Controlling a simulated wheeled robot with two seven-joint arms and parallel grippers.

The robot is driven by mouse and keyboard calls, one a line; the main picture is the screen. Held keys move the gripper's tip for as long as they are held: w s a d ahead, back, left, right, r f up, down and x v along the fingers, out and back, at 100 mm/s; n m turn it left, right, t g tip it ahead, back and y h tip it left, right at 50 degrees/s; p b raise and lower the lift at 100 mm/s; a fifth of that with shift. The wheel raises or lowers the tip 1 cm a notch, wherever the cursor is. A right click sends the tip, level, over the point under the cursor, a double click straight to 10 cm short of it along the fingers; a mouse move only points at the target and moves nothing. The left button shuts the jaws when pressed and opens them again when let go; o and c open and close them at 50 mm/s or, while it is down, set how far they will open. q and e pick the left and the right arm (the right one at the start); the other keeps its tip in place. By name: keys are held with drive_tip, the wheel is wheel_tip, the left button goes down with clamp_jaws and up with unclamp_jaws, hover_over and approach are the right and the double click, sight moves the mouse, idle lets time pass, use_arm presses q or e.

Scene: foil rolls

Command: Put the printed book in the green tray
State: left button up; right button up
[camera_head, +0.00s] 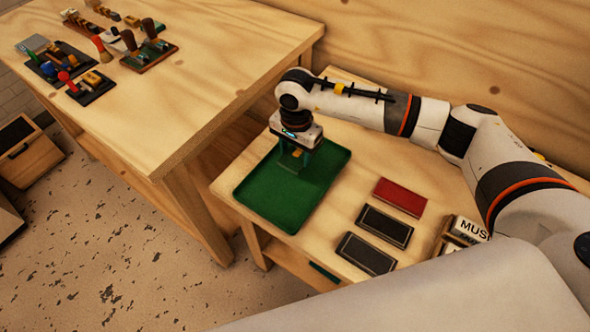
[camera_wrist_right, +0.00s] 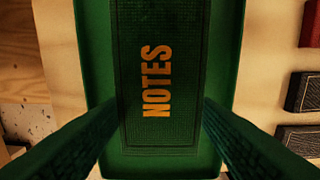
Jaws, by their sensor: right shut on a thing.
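The printed book, dark green with orange letters reading NOTES (camera_wrist_right: 137,60), lies between the fingers of my right gripper (camera_wrist_right: 160,102) in the right wrist view. The right gripper (camera_head: 293,163) is shut on it. In the head view the gripper points down over the green tray (camera_head: 262,203), towards its far part. The tray also shows in the right wrist view (camera_wrist_right: 231,50), behind and around the book. I cannot tell whether the book touches the tray floor. In the head view the book is mostly hidden by the gripper. My left gripper is not in view.
Right of the tray lie a red book (camera_head: 400,197) and two black books (camera_head: 385,226) (camera_head: 366,254). A wooden holder with a label starting MUS (camera_head: 470,229) stands further right. A larger table (camera_head: 190,90) with several tools is at left. The near part of the tray is clear.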

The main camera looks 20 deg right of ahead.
sight(296, 156)
wheel_tip(296, 156, down, 6)
drive_tip(key=shift+r+p, duration=0.1)
drive_tip(key=shift+p, duration=0.25)
drive_tip(key=shift+f, duration=0.2)
drive_tip(key=shift+f+b, duration=0.25)
drive_tip(key=shift+b, duration=0.1)
drive_tip(key=o, duration=1)
drive_tip(key=shift+r, duration=0.1)
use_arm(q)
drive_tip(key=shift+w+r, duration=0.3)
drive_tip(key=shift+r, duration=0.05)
use_arm(e)
drive_tip(key=shift+r+p, duration=0.25)
drive_tip(key=shift+p, duration=0.15)
use_arm(q)
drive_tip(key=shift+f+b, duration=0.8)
drive_tip(key=shift+b, duration=0.25)
use_arm(e)
wheel_tip(296, 156, up, 12)
drive_tip(key=shift+f, duration=0.1)
